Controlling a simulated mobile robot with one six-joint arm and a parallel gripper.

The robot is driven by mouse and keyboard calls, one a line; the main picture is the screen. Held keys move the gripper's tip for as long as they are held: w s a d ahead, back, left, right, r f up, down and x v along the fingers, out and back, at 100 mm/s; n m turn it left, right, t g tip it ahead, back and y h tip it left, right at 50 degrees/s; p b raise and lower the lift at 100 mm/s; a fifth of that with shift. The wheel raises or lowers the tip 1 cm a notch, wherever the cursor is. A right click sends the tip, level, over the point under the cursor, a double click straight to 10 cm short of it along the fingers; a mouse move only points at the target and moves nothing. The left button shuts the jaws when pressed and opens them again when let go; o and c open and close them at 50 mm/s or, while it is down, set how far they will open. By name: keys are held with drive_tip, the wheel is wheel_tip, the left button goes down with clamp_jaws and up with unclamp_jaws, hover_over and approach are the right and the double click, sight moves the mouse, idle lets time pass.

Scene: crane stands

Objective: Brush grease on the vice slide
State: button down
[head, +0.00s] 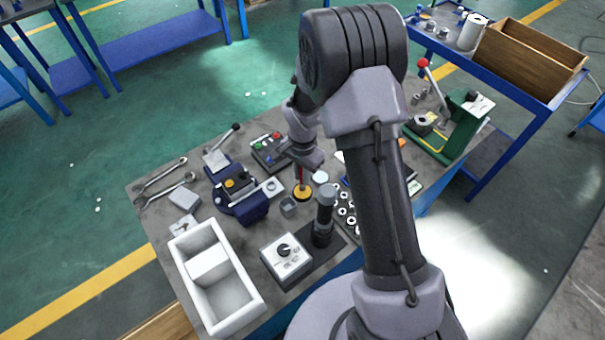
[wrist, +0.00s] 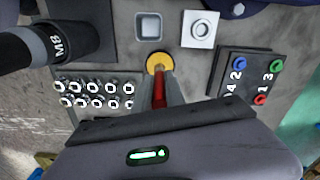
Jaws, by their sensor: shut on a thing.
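My gripper (head: 301,165) is shut on an upright red-handled brush (wrist: 160,90), pointing down. The brush handle also shows as a thin red stick in the head view (head: 300,175). Its lower end is at a round yellow grease pot (wrist: 158,63), which also shows in the head view (head: 303,193). I cannot tell whether the bristles, which are hidden, are in the grease. The blue vice (head: 242,194) stands left of the gripper in the head view. A grey metal slide (head: 270,187) sticks out at its right.
A small square cup (head: 288,207), a black cylinder marked M8 (wrist: 60,45) and a rack of nuts (wrist: 95,95) stand close by. A dial box (head: 286,258) and a white bin (head: 212,275) are in front.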

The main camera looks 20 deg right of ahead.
drive_tip(key=shift+s+f+b, duration=0.1)
drive_tip(key=shift+f+b, duration=0.5)
drive_tip(key=shift+b, duration=0.05)
idle(1.4)
drive_tip(key=shift+r+p, duration=2.3)
drive_tip(key=shift+r, duration=1.25)
